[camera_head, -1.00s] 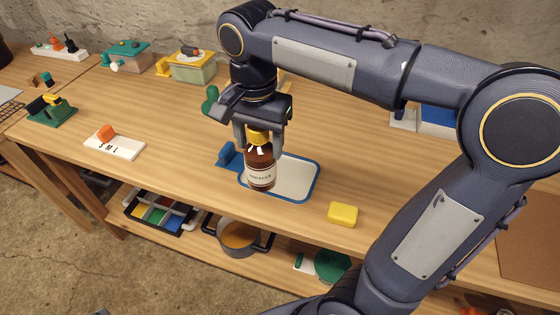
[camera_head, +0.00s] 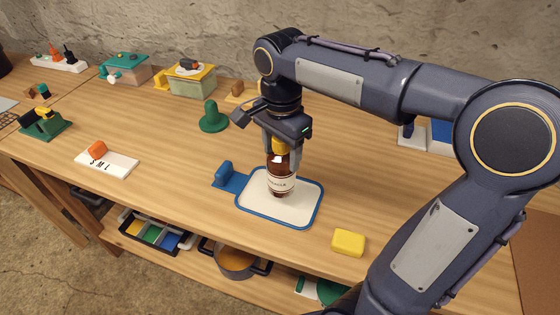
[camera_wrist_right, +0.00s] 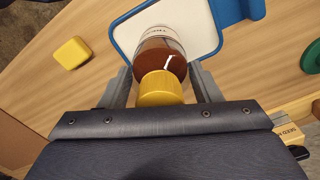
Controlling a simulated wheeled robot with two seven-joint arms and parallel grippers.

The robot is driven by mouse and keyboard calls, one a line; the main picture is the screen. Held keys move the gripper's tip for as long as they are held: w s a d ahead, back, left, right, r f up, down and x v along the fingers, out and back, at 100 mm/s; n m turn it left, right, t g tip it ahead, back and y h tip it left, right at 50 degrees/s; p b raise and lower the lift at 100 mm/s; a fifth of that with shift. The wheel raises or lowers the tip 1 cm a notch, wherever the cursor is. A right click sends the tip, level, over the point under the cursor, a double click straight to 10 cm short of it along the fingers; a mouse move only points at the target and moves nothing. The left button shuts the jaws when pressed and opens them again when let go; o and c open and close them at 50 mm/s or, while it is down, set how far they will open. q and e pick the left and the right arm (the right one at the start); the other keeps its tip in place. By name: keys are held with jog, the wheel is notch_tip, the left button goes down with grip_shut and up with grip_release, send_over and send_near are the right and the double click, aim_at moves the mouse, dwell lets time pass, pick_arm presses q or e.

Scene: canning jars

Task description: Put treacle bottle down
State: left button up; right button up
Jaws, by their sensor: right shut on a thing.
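The treacle bottle (camera_head: 281,178) is brown with a yellow cap and a white label, and it is upright. My right gripper (camera_head: 281,145) is shut on it near the cap. In the right wrist view the yellow cap (camera_wrist_right: 160,88) sits between the fingers of the right gripper (camera_wrist_right: 163,85). The bottle is over a white mat with a blue rim and a blue handle (camera_head: 240,207); I cannot tell whether its base touches the mat. My left gripper is not in view.
A yellow block (camera_head: 348,242) lies right of the mat near the table's front edge. A green knobbed piece (camera_head: 213,118) stands behind the mat. A white S M L board (camera_head: 107,163) with an orange piece is at left. The lower shelf holds a pot (camera_head: 236,262).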

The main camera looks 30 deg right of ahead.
jog(key=shift+w+d+f, duration=0.15)
jog(key=shift+w+f, duration=0.3)
jog(key=shift+f, duration=0.1)
jog(key=shift+w+d+f, duration=0.1)
jog(key=shift+w+f, duration=0.05)
jog(key=shift+f, duration=0.8)
jog(key=shift+w+f, duration=0.15)
jog(key=shift+f, duration=0.8)
jog(key=shift+f+b, duration=0.15)
jog(key=shift+b, duration=0.15)
jog(key=o, duration=1.5)
